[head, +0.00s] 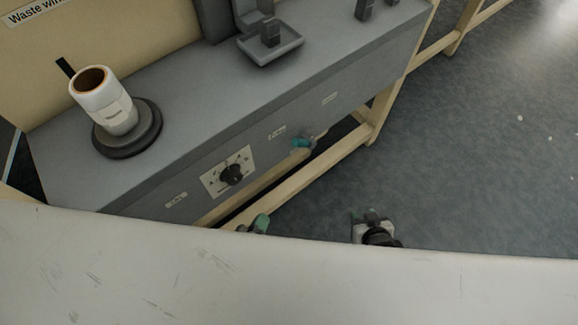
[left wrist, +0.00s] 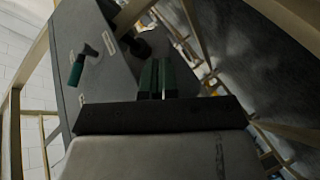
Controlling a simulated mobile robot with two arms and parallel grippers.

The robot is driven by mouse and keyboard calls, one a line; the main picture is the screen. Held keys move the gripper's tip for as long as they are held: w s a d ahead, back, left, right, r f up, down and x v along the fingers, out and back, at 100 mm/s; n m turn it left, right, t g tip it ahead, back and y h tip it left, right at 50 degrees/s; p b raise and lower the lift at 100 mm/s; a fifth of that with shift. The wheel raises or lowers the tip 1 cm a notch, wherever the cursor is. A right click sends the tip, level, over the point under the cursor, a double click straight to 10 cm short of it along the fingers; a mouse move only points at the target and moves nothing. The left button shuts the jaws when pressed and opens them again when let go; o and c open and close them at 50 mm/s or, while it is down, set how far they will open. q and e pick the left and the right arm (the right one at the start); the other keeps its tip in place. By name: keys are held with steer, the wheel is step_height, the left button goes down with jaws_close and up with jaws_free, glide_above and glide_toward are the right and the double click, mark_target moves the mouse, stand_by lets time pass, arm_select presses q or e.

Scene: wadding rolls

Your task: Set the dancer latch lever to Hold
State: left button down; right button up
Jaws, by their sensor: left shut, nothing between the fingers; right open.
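The latch lever (head: 301,143) has a teal grip and a grey pivot on the front face of the grey bench. The lever also shows at the left of the left wrist view (left wrist: 77,72). Small labels (head: 278,132) sit near it, too small to read. My left gripper (head: 262,219) is shut and empty, low in front of the bench and apart from the lever. Its two green fingers lie close together in the left wrist view (left wrist: 155,78). My right gripper (head: 368,213) is open and empty, further right over the floor.
A black rotary knob (head: 231,174) on a white dial plate is left of the lever. A white roll (head: 104,106) leans on a round dark base (head: 128,137) on the bench top. A grey tray (head: 284,48) stands behind. Wooden rails (head: 316,165) run below; floor at right is clear.

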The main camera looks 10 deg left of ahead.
arm_select(q)
steer(key=w+d+r+n+t+y+b, duration=0.2)
steer(key=r+n+t+b, duration=0.7)
steer(key=n, duration=0.5)
steer(key=d+t+b, duration=0.1)
steer(key=b, duration=0.1)
steer(key=shift+w+d+y+b, duration=0.15)
steer(key=shift+w+y+b, duration=0.15)
steer(key=shift+y, duration=0.1)
arm_select(e)
step_height(320, 180, up, 18)
steer(key=w+a+t+y, duration=0.1)
steer(key=w+t, duration=0.1)
steer(key=t, duration=0.4)
steer(key=shift+r+t+y, duration=0.2)
steer(key=shift+t+y, duration=0.1)
steer(key=shift+y, duration=0.1)
steer(key=shift+w, duration=0.1)
arm_select(q)
glide_toward(301, 140)
steer(key=w+a+r, duration=0.2)
steer(key=w+r, duration=0.1)
steer(key=w, duration=0.2)
steer(key=shift+w+f, duration=0.2)
arm_select(e)
steer(key=shift+a+r, duration=0.15)
